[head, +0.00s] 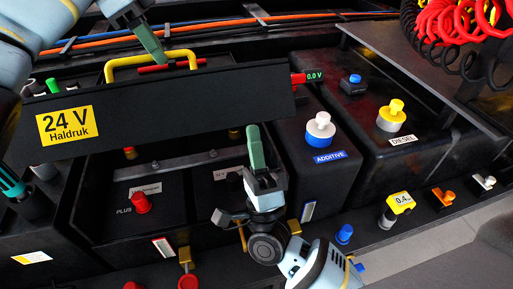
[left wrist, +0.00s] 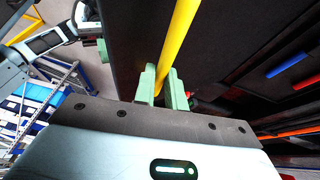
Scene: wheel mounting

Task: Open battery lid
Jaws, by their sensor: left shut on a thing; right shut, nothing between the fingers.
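The battery lid (head: 200,103) is a long black panel with a yellow "24 V Haldruk" label. It is raised and tilted above the battery box (head: 85,215), whose inside shows below it. A yellow handle (head: 125,62) stands at the lid's upper edge. My left gripper (head: 156,55) is shut on this handle; in the left wrist view, the yellow bar (left wrist: 180,42) passes between the green fingertips (left wrist: 165,88). My right gripper (head: 254,140) is shut and empty, with its green fingers pointing up near the lid's lower right edge. I cannot tell whether they touch the lid.
A red-capped terminal (head: 141,203) marked PLUS shows inside the box. To the right are the additive tank's white-and-blue cap (head: 320,130) and the diesel tank's yellow cap (head: 391,115). Red coiled hoses (head: 455,25) hang at the top right. Orange and blue cables run behind.

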